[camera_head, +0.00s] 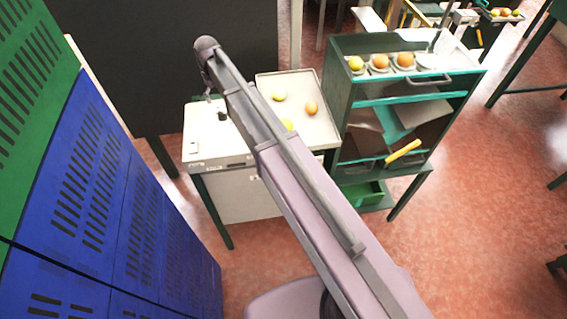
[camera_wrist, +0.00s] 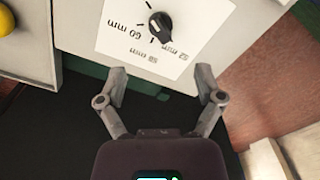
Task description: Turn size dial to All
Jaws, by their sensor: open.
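The size dial (camera_wrist: 161,27) is a black knob on a white label plate (camera_wrist: 112,48) in the wrist view. The plate carries upside-down size markings, with "60 mm" at the left and others, too small to read surely, below and right of the knob. Which mark the knob points at I cannot tell. My gripper (camera_wrist: 160,84) is open and empty; its two fingertips are spread wide, just below the dial in the picture and apart from it. In the head view the white sorting machine (camera_head: 235,205) stands under my arm, whose end hides part of it.
A pale tray (camera_head: 328,132) with several fruits lies on the machine's right side. A green shelf (camera_head: 345,105) with fruits in cups on top stands to its right. Blue lockers (camera_head: 120,200) line the left. Red floor (camera_head: 480,230) is open at the right.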

